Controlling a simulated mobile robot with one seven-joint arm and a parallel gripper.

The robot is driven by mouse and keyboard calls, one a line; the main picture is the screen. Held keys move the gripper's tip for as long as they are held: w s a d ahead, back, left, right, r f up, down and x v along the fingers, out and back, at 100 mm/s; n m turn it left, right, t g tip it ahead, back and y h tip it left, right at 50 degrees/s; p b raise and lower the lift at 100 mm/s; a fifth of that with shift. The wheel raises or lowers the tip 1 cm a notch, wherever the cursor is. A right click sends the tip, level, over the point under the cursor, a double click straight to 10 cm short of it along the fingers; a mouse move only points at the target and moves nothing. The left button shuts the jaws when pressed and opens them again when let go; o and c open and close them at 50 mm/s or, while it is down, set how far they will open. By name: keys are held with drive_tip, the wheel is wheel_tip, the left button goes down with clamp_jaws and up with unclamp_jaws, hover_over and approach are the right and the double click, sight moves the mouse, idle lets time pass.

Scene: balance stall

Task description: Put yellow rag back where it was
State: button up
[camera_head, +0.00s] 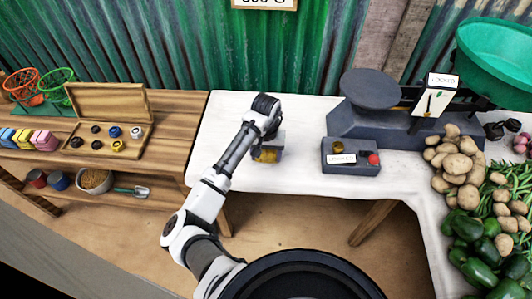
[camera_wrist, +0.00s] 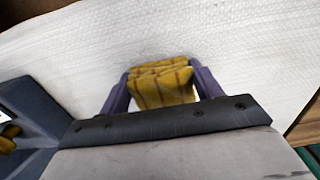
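The yellow rag (camera_wrist: 160,83) is a folded cloth with darker brownish stripes. In the wrist view it sits between the two fingers of my gripper (camera_wrist: 158,85), which touch it on both sides. In the head view the rag (camera_head: 267,155) shows below my gripper (camera_head: 266,148), over the left part of the white table (camera_head: 225,130). My arm hides part of it in the head view. I cannot tell whether the rag touches the tabletop or hangs just above it.
A dark balance scale (camera_head: 375,118) and a grey box (camera_head: 350,157) with a brass weight stand right of my gripper. Potatoes (camera_head: 458,160) and green peppers lie further right. A wooden bench (camera_head: 170,125) with an open weight case (camera_head: 112,140) is left. White tabletop around the rag is clear.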

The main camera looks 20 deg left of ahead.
sight(266, 153)
drive_tip(key=o, duration=0.4)
drive_tip(key=shift+r, duration=0.1)
wheel_tip(266, 153, up, 12)
drive_tip(key=shift+b, duration=0.4)
drive_tip(key=shift+r, duration=0.15)
